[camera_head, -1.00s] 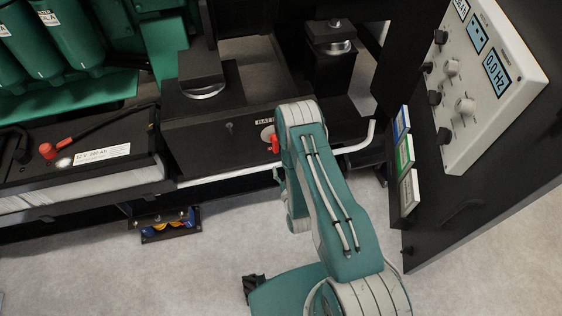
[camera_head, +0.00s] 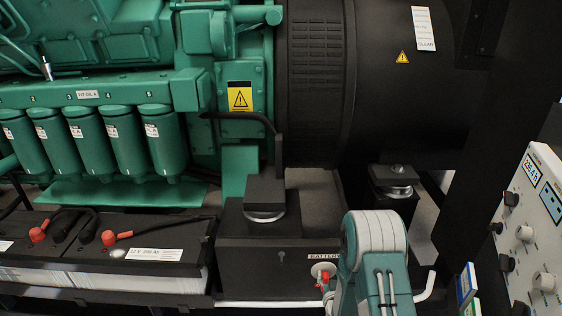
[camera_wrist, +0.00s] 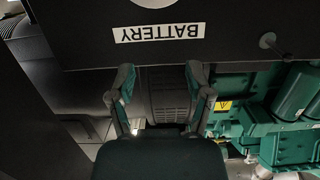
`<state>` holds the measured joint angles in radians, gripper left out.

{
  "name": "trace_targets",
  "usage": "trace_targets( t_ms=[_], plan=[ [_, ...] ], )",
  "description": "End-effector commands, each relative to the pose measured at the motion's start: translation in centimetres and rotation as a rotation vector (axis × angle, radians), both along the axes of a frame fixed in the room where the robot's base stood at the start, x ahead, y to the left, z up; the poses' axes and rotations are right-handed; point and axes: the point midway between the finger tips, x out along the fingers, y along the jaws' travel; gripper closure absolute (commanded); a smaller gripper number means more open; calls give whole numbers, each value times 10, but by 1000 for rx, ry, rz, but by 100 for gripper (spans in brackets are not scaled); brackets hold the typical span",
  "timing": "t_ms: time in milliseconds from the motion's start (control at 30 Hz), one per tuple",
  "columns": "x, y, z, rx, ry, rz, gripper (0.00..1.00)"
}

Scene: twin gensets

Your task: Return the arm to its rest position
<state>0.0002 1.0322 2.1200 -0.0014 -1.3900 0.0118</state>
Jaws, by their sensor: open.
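My arm (camera_head: 375,265) rises at the bottom of the head view, right of centre, folded in front of the black battery box. My gripper is out of the head view. In the wrist view my gripper (camera_wrist: 158,92) shows two teal and grey fingers spread apart, with nothing between them. The black panel with the BATTERY label (camera_wrist: 159,33) appears upside down beyond the fingers. The same label (camera_head: 324,257) shows in the head view beside my arm, with a red switch handle (camera_head: 324,277) close to the arm's left side. I cannot tell whether they touch.
A green engine (camera_head: 110,40) with several green filters (camera_head: 120,140) stands at the left. Batteries (camera_head: 110,240) with red terminal caps lie below it. A grey control panel (camera_head: 540,215) with knobs stands at the right edge. A white pipe (camera_head: 426,287) sits right of my arm.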

Motion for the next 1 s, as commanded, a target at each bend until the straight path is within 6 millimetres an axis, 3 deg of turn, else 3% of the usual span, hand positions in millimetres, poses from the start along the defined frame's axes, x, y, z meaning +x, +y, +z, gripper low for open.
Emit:
trace_targets(
  t_ms=[33, 233, 467, 767, 1000],
  plan=[
    [7, 0, 19, 0, 15, 0, 34],
    [17, 0, 76, -2, 119, 0, 34],
    [6, 0, 141, -4, 239, 0, 34],
    [-38, 0, 219, -6, 396, 2, 34],
    [-95, 0, 270, -7, 521, 2, 34]
  ],
)
